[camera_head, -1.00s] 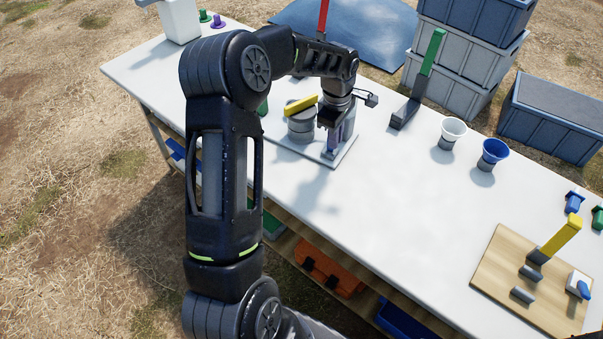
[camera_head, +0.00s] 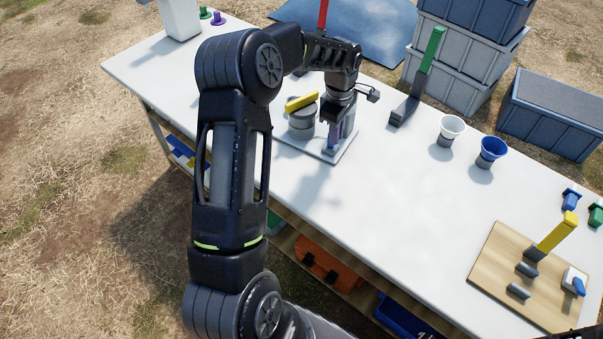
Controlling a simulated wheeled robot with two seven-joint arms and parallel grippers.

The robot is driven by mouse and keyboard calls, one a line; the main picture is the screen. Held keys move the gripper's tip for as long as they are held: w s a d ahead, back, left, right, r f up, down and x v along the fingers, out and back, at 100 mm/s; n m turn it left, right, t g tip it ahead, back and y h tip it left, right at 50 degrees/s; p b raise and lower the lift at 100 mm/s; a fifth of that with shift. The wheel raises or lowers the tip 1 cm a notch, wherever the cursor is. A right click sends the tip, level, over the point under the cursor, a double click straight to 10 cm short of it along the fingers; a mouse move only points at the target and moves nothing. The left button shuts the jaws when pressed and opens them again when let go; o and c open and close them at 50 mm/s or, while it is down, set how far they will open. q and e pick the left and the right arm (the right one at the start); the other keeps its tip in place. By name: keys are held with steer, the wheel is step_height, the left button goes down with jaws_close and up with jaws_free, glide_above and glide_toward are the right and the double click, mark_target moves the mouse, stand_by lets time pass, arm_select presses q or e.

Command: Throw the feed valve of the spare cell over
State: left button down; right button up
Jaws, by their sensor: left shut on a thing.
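A grey cell (camera_head: 302,124) with a yellow bar (camera_head: 301,102) across its top stands on a flat grey plate (camera_head: 318,152) on the white table. My left gripper (camera_head: 334,134) is over the plate, just right of the cell, pointing down. Which part is the feed valve I cannot tell for certain. My right gripper is not in view.
A green-handled lever (camera_head: 420,80), a white cup (camera_head: 449,130) and a blue cup (camera_head: 488,151) stand to the right. A wooden board (camera_head: 500,265) carries a yellow lever (camera_head: 556,235). Stacked crates (camera_head: 466,60) stand behind. The middle of the white table (camera_head: 400,190) is clear.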

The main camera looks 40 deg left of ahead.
arm_select(q)
steer(key=shift+w+p, duration=0.3)
steer(key=shift+p, duration=0.1)
stand_by(0.6)
steer(key=c, duration=1.4)
jaws_free()
step_height(320, 180, up, 8)
steer(key=b, duration=0.1)
steer(key=shift+f, duration=0.1)
